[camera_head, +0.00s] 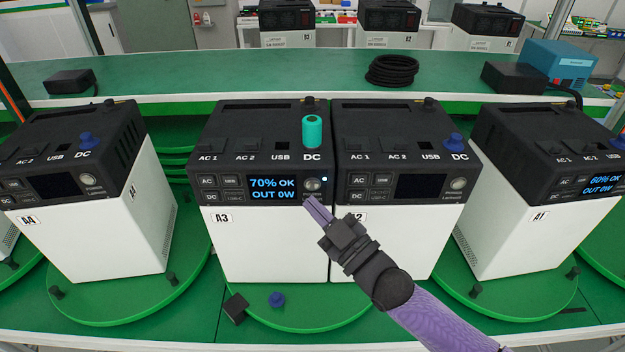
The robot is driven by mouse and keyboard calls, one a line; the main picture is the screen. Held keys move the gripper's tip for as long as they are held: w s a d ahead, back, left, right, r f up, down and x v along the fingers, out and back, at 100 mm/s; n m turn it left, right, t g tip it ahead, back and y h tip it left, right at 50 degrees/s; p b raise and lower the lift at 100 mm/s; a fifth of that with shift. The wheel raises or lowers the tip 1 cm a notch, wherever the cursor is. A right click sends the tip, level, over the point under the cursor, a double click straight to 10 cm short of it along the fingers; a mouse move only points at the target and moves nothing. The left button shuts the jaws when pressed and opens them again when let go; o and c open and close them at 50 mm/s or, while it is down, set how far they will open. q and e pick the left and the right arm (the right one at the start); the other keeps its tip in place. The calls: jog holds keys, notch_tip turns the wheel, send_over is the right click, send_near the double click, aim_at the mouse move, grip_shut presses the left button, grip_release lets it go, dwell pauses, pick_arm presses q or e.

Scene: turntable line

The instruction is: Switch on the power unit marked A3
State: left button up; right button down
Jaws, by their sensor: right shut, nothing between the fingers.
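The power unit marked A3 (265,245) stands on a green turntable, a white box with a black top. Its display (273,188) is lit and reads "70% OK, OUT 0W". Its round power button (313,185) is at the right of the panel, with a small lit dot beside it. A teal cylinder (312,131) stands at its DC socket. My right gripper (308,200) is shut and empty, its tips just below the power button; I cannot tell whether they touch the unit. My left gripper is not in view.
Unit A2 (400,245) stands close against A3's right side with a dark display. Unit A4 (90,230) is at left, A1 (525,225) at right with a lit display. A black block (236,308) and blue plug (277,299) lie before A3. A cable coil (391,70) lies behind.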

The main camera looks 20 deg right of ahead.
jog(key=s+p, duration=0.1)
jog(key=s+a, duration=0.1)
jog(key=s, duration=0.1)
jog(key=shift+s+p, duration=0.25)
jog(key=shift+p, duration=0.15)
